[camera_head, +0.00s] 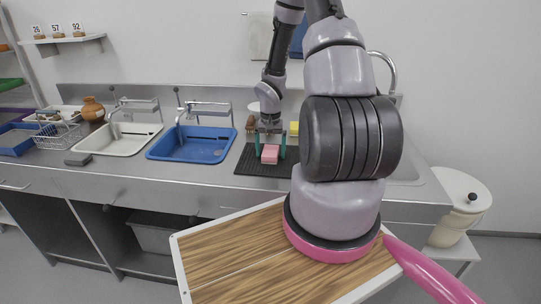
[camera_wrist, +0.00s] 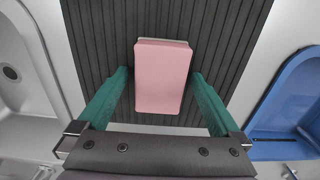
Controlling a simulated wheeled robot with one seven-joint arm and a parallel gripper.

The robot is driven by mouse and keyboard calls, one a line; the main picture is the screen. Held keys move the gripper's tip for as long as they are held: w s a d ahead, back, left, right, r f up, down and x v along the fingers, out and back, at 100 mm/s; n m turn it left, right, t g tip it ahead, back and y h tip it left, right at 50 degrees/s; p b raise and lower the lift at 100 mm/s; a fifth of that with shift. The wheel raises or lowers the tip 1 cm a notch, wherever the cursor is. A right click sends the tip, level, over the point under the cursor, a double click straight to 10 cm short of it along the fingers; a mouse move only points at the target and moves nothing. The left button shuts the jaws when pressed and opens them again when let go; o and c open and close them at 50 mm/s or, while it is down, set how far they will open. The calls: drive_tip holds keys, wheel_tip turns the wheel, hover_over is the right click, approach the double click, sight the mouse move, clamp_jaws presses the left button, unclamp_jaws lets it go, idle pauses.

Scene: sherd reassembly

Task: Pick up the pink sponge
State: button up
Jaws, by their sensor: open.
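The pink sponge (camera_head: 270,154) lies on the black ribbed mat on the counter, to the right of the blue basin. In the wrist view the sponge (camera_wrist: 162,78) is a pink block with a pale edge along its far end. My gripper (camera_head: 270,150) reaches down over it. Its two green fingers are apart, one on each side of the sponge, and gaps show between the fingers and the sponge in the wrist view (camera_wrist: 160,86). The gripper is open and holds nothing.
The black mat (camera_wrist: 90,20) lies between sinks. The blue basin (camera_head: 190,154) is to the left; a yellow object (camera_head: 294,128) and a brown object (camera_head: 250,124) stand behind. A grey block (camera_head: 78,159) lies at the counter's left front. A wooden-topped board (camera_head: 235,250) is nearest.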

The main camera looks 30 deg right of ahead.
sight(270, 150)
drive_tip(key=c, duration=1.5)
drive_tip(key=shift+o, duration=0.2)
wheel_tip(270, 150, up, 10)
drive_tip(key=shift+r, duration=0.1)
